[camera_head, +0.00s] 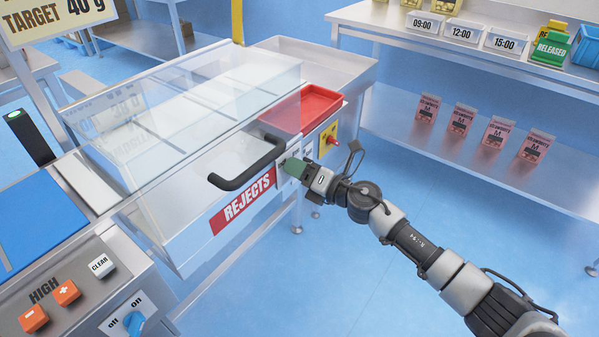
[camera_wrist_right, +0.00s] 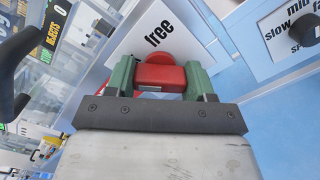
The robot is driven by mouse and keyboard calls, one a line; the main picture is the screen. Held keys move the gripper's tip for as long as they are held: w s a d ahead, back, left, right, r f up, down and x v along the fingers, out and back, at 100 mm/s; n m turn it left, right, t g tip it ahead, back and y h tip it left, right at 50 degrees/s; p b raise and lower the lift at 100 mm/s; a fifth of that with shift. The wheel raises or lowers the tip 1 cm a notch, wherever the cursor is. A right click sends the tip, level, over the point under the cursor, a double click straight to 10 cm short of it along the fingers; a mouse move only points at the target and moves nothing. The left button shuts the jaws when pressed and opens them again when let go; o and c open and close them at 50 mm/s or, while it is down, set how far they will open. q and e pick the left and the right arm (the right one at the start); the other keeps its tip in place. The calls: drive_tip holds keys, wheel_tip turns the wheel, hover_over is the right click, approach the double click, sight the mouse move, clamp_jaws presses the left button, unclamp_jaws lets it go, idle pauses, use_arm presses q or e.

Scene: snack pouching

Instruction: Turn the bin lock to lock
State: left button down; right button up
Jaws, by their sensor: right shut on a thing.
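The rejects bin (camera_head: 200,240) is a clear-lidded white box with a black handle (camera_head: 247,163) and a red REJECTS label (camera_head: 243,203). The bin lock is a red knob (camera_wrist_right: 160,76) on a white plate (camera_wrist_right: 188,42) printed "free"; any other word on the plate is hidden. My right gripper (camera_head: 292,166) is at the front right of the bin, beside the handle. In the right wrist view its green fingers (camera_wrist_right: 160,82) are shut on the red knob, one on each side. My left gripper is not in view.
A red tray (camera_head: 305,108) sits above the lock. A yellow plate with a red knob (camera_head: 328,140) is just right of my gripper. A dial plate marked slow and mid (camera_wrist_right: 290,35) is close by in the wrist view. A control panel (camera_head: 80,290) stands at lower left. The floor ahead is clear.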

drive_tip(key=shift+f+n, duration=0.1)
drive_tip(key=shift+n, duration=0.7)
drive_tip(key=o, duration=0.9)
drive_tip(key=shift+o, duration=0.2)
drive_tip(key=v, duration=1.1)
